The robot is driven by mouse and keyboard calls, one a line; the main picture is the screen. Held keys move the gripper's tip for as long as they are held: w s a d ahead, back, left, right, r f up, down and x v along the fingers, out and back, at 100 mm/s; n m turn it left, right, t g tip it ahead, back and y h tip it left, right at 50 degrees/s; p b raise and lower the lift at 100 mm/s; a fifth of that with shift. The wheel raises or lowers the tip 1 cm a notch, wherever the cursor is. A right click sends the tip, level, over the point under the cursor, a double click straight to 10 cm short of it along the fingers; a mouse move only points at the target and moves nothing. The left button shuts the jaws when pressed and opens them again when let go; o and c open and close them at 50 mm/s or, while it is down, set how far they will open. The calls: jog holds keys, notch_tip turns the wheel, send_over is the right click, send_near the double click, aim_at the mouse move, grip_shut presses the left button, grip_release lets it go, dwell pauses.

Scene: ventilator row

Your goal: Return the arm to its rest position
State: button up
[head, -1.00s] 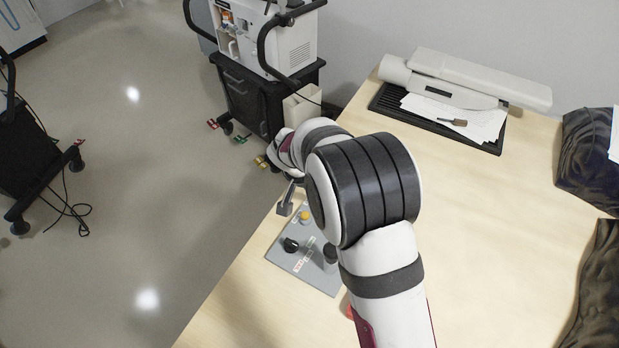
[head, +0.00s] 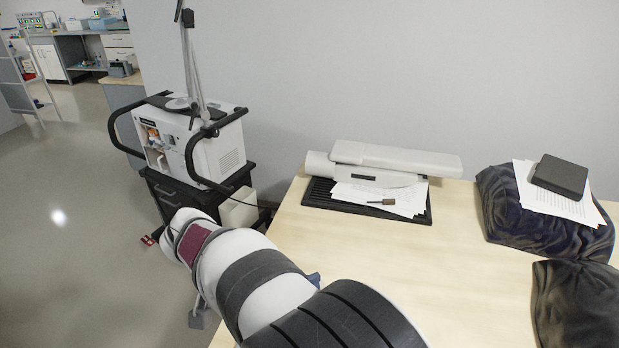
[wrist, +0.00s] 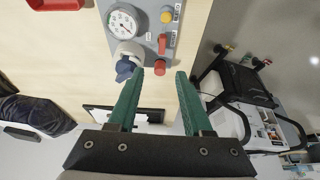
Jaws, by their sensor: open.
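My gripper (wrist: 160,73) shows in the wrist view with its two green fingers apart and nothing between them. A grey panel (wrist: 146,45) lies on the desk beyond the fingertips. It carries a white round gauge (wrist: 123,22), a yellow button (wrist: 167,16), a red switch (wrist: 162,43), a red knob (wrist: 159,67) and a dark blue knob (wrist: 125,68). The blue and red knobs appear close to the left fingertip; I cannot tell the depth gap. In the head view my arm crosses the lower middle and hides most of the panel; the fingers cannot be made out there.
The pale desk (head: 450,250) holds a white device on a black tray (head: 330,200) with papers, and dark cushions (head: 520,228) at right. A ventilator (head: 215,150) on a dark cart stands left, beyond my arm. A red tray (wrist: 55,4) shows in the wrist view.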

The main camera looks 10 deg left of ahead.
jog(key=s+d+r+m+g, duration=0.25)
jog(key=s+d, duration=0.25)
jog(key=d, duration=0.8)
jog(key=s+d+r+m+g, duration=0.1)
jog(key=s+d+r, duration=0.3)
jog(key=d, duration=0.8)
jog(key=s+d+f+m+g+y, duration=0.1)
jog(key=s+d+f+y, duration=0.1)
jog(key=s, duration=1)
jog(key=shift+s+d+f, duration=0.15)
jog(key=shift+d+f, duration=0.45)
jog(key=shift+f, duration=0.05)
